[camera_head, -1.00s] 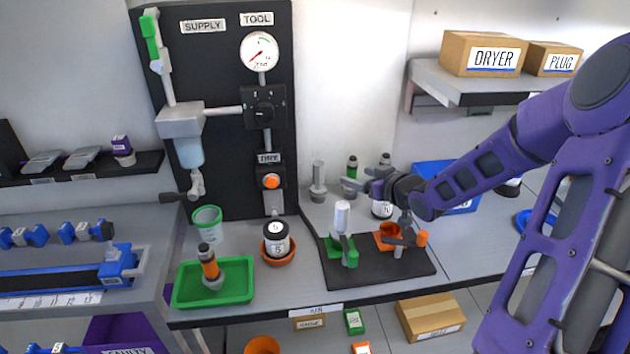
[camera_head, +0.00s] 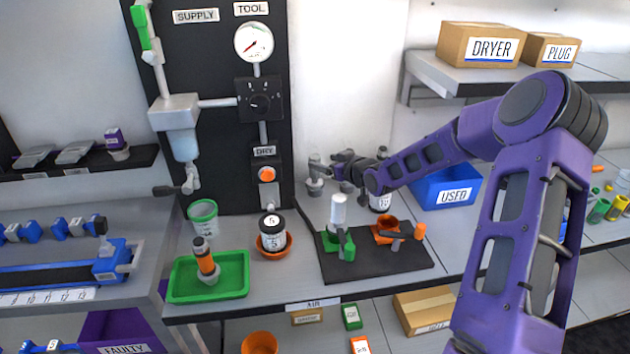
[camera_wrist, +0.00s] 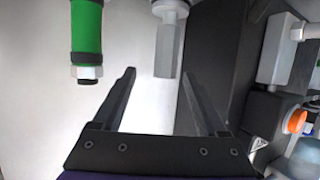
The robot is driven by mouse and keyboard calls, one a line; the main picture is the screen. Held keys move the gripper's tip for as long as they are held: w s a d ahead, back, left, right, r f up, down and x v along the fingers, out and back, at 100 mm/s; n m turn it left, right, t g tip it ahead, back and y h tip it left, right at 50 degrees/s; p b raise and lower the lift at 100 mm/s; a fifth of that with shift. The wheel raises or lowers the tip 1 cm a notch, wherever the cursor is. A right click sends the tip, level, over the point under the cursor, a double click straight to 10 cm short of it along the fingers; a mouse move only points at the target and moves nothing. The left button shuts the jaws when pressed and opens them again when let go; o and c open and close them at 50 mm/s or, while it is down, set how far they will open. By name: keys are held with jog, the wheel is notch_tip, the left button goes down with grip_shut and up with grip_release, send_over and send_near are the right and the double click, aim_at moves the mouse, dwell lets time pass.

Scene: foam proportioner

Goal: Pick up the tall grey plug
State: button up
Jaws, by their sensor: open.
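The tall grey plug (camera_head: 315,174) stands upright on the bench beside the black panel, left of my gripper. In the wrist view the grey plug (camera_wrist: 168,48) appears inverted, at the top and nearer the right finger. My gripper (camera_head: 326,164) is open and points at the plug at its upper height. In the wrist view my gripper (camera_wrist: 158,72) shows two spread fingers with nothing gripped. Whether the plug is within the fingers' reach is unclear. A green plug (camera_wrist: 86,35) with a black band is just left of the grey one in the wrist view.
A black mat (camera_head: 400,262) with green and orange fixtures lies in front of my gripper. A numbered jar (camera_head: 381,201) stands just below my wrist. The black panel (camera_head: 225,130) is close on the left.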

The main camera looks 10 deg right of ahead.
aim_at(318, 162)
jog(key=x, duration=0.4)
jog(key=shift+s+a, duration=0.25)
jog(key=shift+a, duration=0.1)
jog(key=shift+w+a+f, duration=0.15)
jog(key=shift+w+f, duration=0.05)
jog(key=shift+w, duration=0.35)
grip_shut()
dwell(0.5)
